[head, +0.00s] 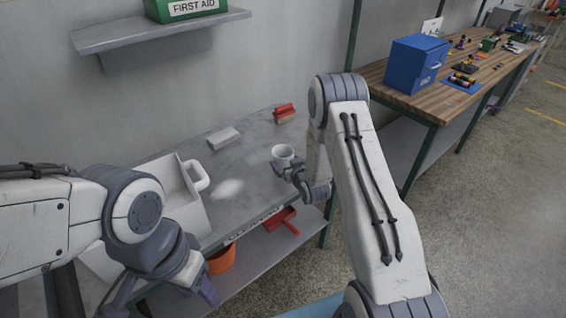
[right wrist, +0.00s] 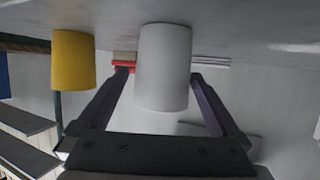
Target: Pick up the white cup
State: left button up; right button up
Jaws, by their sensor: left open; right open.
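The white cup (head: 282,155) stands upright on the grey table, near its front right part. My right gripper (head: 290,174) is open at the cup's near side, partly hidden by my right arm. In the right wrist view, which looks upside down, the white cup (right wrist: 164,62) fills the space between the two open fingers. The fingers do not look closed on it. My left gripper (head: 165,298) is open and empty at the lower left, in front of the table and away from the cup.
A yellow cylinder (right wrist: 73,62) stands beside the white cup in the right wrist view. An orange bucket (head: 222,260) and red dustpan (head: 280,220) are below.

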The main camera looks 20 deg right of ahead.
jog(key=x, duration=0.2)
jog(key=p+x, duration=0.1)
jog(key=x, duration=0.2)
jog(key=shift+w+a+r+p, duration=0.1)
jog(key=shift+w+a+p, duration=0.1)
jog(key=shift+p, duration=0.1)
jog(key=shift+w+f, duration=0.2)
jog(key=shift+w, duration=0.15)
jog(key=c, duration=1.3)
